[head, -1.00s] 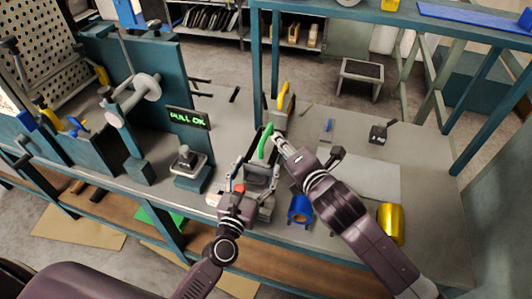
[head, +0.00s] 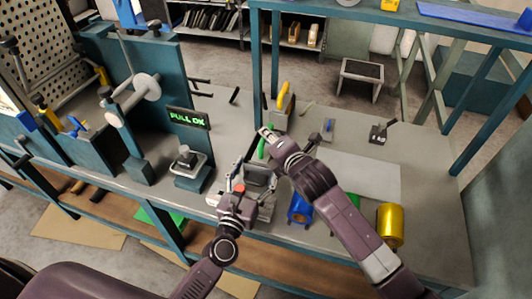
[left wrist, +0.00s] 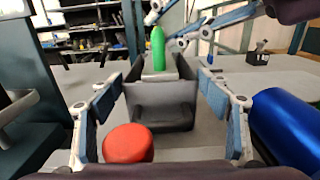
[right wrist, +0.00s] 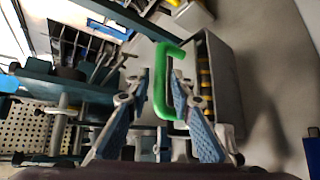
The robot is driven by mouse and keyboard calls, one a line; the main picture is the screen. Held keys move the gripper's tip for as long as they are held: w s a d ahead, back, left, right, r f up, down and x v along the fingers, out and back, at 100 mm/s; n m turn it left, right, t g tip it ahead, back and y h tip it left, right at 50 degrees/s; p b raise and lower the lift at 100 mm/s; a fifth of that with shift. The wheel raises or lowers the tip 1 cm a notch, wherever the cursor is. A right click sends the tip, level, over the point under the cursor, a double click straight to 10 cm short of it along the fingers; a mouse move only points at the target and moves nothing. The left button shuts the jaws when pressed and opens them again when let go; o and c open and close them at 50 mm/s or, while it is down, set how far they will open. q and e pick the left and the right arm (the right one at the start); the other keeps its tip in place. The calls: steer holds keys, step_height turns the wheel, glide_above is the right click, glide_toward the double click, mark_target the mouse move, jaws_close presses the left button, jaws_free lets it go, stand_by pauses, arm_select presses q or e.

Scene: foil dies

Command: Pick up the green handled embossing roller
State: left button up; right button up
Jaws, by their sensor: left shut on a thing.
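The roller's body cannot be made out. My right gripper (head: 268,133) is at the top of the handle. In the right wrist view its fingers (right wrist: 158,80) are apart, with the green handle between them, closer to the right finger. My left gripper (head: 254,175) is shut on the grey holder, its fingers along both sides.
A red button (left wrist: 128,143) sits in front of the holder. A blue roll (head: 299,208) and a gold roll (head: 390,226) lie to the right. A yellow handle (head: 283,95) stands behind. A lit sign (head: 188,117) is at left. A pale sheet (head: 365,177) lies flat at right.

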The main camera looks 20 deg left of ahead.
steer(key=shift+x, duration=1.75)
steer(key=shift+w+d, duration=0.1)
steer(key=shift+c, duration=0.6)
jaws_close()
steer(key=shift+w+r, duration=0.1)
steer(key=shift+r, duration=0.2)
